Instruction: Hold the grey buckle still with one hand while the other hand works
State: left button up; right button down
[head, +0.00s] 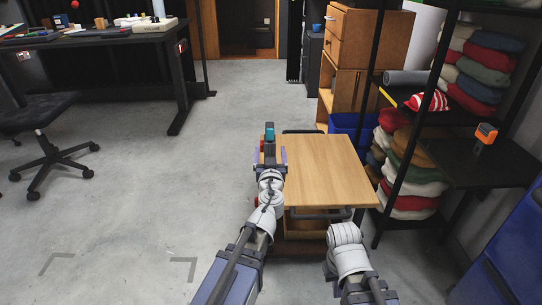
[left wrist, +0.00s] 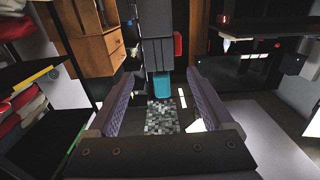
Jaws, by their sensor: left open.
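My left gripper (head: 271,149) is over the left edge of the wooden-topped cart (head: 325,172). In the left wrist view its two purple fingers (left wrist: 161,77) stand wide apart, with nothing clamped between them. A teal block (left wrist: 162,84) and a red block (left wrist: 178,45) appear beyond the fingers. A teal piece (head: 269,128) also shows at the gripper in the head view. I cannot make out the grey buckle with certainty. A grey speckled patch (left wrist: 161,116) shows between the fingers. My right arm is at the lower right in the head view; its gripper is not visible.
A black shelf (head: 480,165) with folded towels stands right of the cart. A blue bin (head: 352,128) and a wooden cabinet (head: 342,85) stand behind it. A dark desk (head: 95,42) and office chair (head: 50,160) are at the left. The floor between is clear.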

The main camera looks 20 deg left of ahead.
aim_at(270, 142)
pick_arm(q)
jog(key=x, duration=0.7)
jog(key=shift+w+a, duration=0.1)
jog(key=shift+w, duration=0.2)
grip_shut()
dwell(0.4)
dwell(2.0)
